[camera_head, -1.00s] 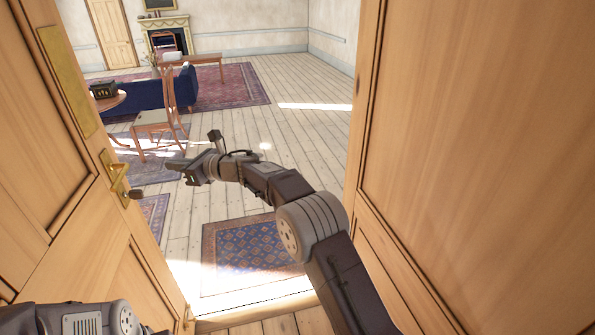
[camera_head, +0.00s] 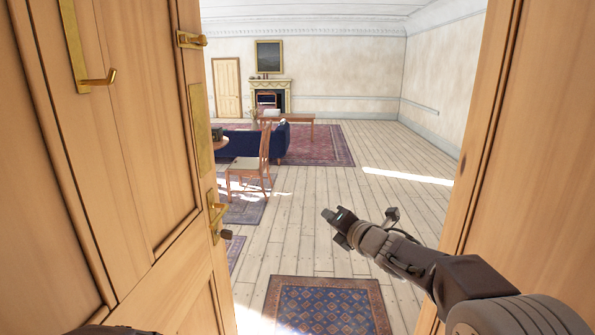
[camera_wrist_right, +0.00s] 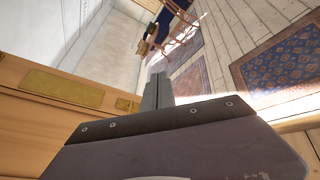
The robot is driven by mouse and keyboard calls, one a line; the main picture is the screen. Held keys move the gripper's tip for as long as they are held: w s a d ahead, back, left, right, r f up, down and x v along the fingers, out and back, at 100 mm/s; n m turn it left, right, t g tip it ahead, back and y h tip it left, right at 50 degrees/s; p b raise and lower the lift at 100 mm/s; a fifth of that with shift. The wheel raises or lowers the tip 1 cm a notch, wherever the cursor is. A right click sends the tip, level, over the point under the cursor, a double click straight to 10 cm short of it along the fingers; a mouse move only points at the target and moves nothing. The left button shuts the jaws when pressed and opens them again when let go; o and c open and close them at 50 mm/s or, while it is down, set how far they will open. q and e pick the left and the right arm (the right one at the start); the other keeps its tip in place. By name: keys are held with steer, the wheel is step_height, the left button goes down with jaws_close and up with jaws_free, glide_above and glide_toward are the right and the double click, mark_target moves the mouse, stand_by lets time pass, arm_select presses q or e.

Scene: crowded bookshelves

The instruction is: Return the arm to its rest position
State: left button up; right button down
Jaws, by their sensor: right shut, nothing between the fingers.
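My right arm reaches in from the lower right of the head view, through the doorway. Its gripper (camera_head: 338,222) is in the air over the wooden floor, to the right of the open left door leaf. In the right wrist view the gripper's fingers (camera_wrist_right: 158,92) lie together with nothing between them. My left gripper does not show; only a dark sliver at the bottom left of the head view may be part of my left arm.
An open wooden door (camera_head: 150,160) with brass handles (camera_head: 217,212) stands on the left. Another wooden panel (camera_head: 530,150) is close on the right. Beyond are a patterned rug (camera_head: 325,306), a wooden chair (camera_head: 249,165) and a blue sofa (camera_head: 272,146). Bare floor lies between.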

steer(key=s+d+f+m+g+h, duration=0.2)
steer(key=s+d+f+m, duration=0.2)
steer(key=f+m, duration=0.2)
steer(key=s+d+f+m+g+h, duration=0.1)
steer(key=s+d+f+m+h, duration=0.25)
steer(key=f+m, duration=0.25)
steer(key=s+d+f+m+g, duration=0.1)
steer(key=s+f+m+g, duration=0.2)
steer(key=s+f+m, duration=0.45)
steer(key=s+f+m+g, duration=0.3)
steer(key=s+m+g, duration=0.15)
steer(key=s, duration=0.55)
steer(key=s+d+f+m+g, duration=0.1)
steer(key=s+f+m+g, duration=0.2)
steer(key=s+f+m, duration=0.4)
step_height(320, 180, up, 16)
steer(key=s+p, duration=0.1)
steer(key=p, duration=1.3)
steer(key=shift+f, duration=0.25)
